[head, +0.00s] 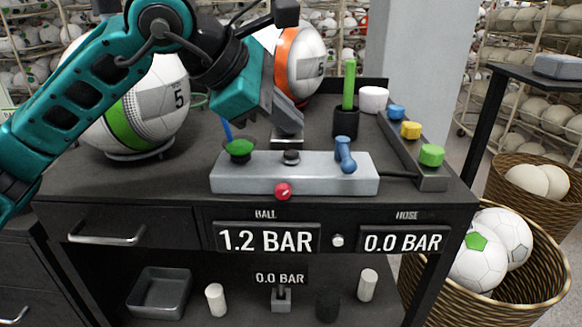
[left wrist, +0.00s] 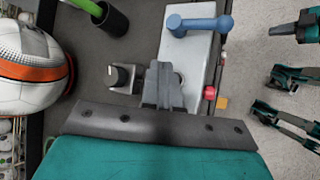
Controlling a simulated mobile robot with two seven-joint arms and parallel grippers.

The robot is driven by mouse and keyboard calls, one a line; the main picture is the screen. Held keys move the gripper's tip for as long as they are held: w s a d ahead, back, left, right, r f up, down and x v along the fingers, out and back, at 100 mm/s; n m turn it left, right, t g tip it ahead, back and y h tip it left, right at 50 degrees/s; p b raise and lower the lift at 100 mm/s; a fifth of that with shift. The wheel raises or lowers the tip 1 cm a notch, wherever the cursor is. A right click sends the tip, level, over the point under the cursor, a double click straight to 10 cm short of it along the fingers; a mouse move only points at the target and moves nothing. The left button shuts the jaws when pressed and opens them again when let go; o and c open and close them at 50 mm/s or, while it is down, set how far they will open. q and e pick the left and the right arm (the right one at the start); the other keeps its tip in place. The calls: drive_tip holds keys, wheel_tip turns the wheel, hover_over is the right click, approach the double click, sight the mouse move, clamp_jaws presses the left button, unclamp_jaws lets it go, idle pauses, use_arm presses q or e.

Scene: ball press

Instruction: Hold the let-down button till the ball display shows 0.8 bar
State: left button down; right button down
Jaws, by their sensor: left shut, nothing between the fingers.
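The ball display (head: 267,239) on the bench front reads 1.2 BAR. A grey control box (head: 240,181) on the bench top carries a dark round button (head: 291,157), a blue lever (head: 345,155) and a red knob (head: 283,191) on its front. Which control is the let-down button is not labelled. My left gripper (head: 289,126) is shut and empty, above and behind the box near the dark button. In the left wrist view its fingers (left wrist: 163,84) overlap the box and partly cover the button; contact cannot be told. My right gripper is not identifiable.
The hose display (head: 402,241) reads 0.0 BAR. A green-striped ball (head: 150,105) and an orange-striped ball (head: 300,65) stand at the back. A black holder (head: 345,122) with a green rod is behind the box. Blue, yellow and green buttons (head: 431,155) line the right edge.

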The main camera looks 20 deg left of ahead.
sight(286, 155)
use_arm(q)
drive_tip(key=shift+f+b, duration=0.3)
drive_tip(key=shift+f, duration=0.45)
idle(1.4)
drive_tip(key=shift+f+b, duration=0.45)
drive_tip(key=shift+b, duration=0.1)
drive_tip(key=shift+f+b, duration=0.5)
idle(4.2)
drive_tip(key=shift+r+p, duration=0.6)
drive_tip(key=shift+r, duration=0.35)
